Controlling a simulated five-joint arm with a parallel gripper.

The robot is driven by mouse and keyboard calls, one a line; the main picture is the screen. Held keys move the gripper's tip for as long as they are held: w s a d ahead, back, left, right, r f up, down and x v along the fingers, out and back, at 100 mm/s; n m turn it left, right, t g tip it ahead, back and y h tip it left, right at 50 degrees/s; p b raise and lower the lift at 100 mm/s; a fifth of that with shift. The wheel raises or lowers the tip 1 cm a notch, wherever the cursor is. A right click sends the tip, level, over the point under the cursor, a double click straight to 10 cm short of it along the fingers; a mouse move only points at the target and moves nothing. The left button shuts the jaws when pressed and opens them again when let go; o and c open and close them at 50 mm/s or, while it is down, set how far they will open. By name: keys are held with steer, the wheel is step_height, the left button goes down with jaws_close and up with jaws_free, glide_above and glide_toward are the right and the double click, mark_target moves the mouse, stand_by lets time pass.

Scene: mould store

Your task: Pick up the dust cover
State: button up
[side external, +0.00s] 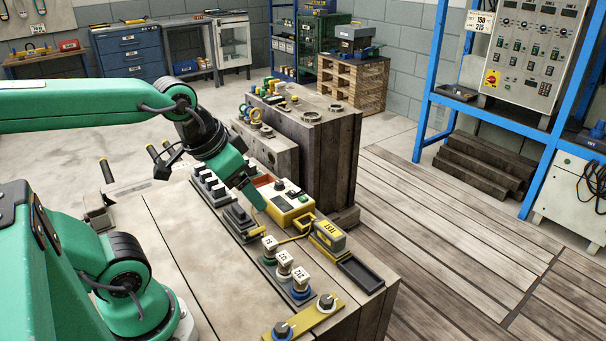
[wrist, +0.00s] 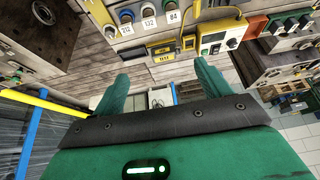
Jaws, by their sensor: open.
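I cannot tell for sure which thing is the dust cover. A yellow and grey block with a number label (side external: 328,237) stands on the bench-like block's right side; it also shows upside down in the wrist view (wrist: 163,50). A shallow dark tray (side external: 361,272) lies beside it at the edge. My gripper (side external: 254,198) hangs over the row of parts, left of a yellow and white control box (side external: 287,206). In the wrist view my gripper (wrist: 160,86) has its fingers wide apart, with nothing between them. The fingers partly hide what lies behind.
Several numbered knobs (side external: 284,262) stand in front of the labelled block. Tall dark mould blocks (side external: 318,150) rise behind the control box. The bench top (side external: 190,240) is bare on the left.

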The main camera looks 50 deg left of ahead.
steer(key=w+a+f+g, duration=0.2)
steer(key=w+a, duration=0.1)
steer(key=a, duration=0.2)
steer(key=w+a+f+g, duration=0.1)
steer(key=w+a+f, duration=0.2)
steer(key=a, duration=0.2)
steer(key=g, duration=0.2)
glide_above(238, 207)
step_height(238, 207, down, 7)
steer(key=shift+d+f, duration=0.1)
steer(key=shift+d, duration=0.05)
steer(key=shift+f, duration=0.1)
steer(key=shift+f, duration=1.25)
steer(key=shift+f, duration=2.6)
